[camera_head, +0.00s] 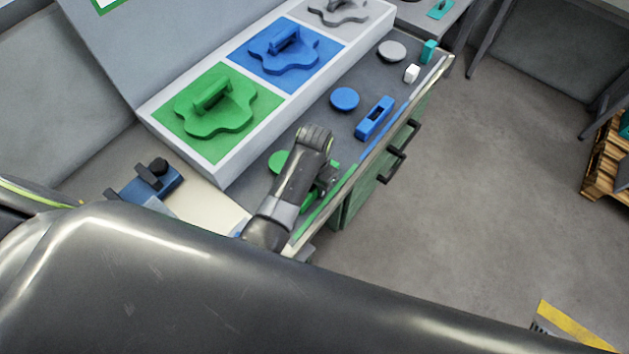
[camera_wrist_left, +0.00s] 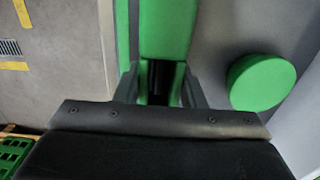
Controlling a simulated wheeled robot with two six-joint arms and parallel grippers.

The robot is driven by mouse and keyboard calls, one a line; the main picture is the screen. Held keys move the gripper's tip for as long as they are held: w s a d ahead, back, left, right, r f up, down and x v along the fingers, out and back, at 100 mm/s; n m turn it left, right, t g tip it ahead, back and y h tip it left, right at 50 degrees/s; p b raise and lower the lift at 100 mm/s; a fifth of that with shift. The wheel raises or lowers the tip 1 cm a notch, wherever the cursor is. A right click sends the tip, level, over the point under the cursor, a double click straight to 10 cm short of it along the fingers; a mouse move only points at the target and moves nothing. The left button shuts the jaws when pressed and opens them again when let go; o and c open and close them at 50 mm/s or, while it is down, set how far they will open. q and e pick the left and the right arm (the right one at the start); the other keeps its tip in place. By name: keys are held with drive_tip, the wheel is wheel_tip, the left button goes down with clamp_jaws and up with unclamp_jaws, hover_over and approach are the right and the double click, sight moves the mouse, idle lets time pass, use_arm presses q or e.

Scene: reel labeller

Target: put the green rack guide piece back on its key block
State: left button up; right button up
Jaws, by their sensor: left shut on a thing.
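The green guide piece (camera_wrist_left: 165,30) is a long green bar. In the left wrist view it runs up from between the fingers of my left gripper (camera_wrist_left: 160,88), which is shut on it. In the head view my left gripper (camera_head: 324,180) is over the grey bench top near its front edge, and only small green parts of the piece (camera_head: 309,199) show around it. The key block cannot be made out; the gripper and piece may hide it. Whether the piece touches the bench top is unclear. My right gripper is not in view.
A green disc (camera_head: 277,160) lies close beside the gripper. Farther along are a blue disc (camera_head: 344,99), a slotted blue piece (camera_head: 375,118) and a white block (camera_head: 411,73). A raised tray (camera_head: 222,176) with green and blue shapes stands behind. Drawer handles (camera_head: 392,166) jut from the front.

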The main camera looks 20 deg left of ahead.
use_arm(q)
drive_tip(key=o, duration=1.2)
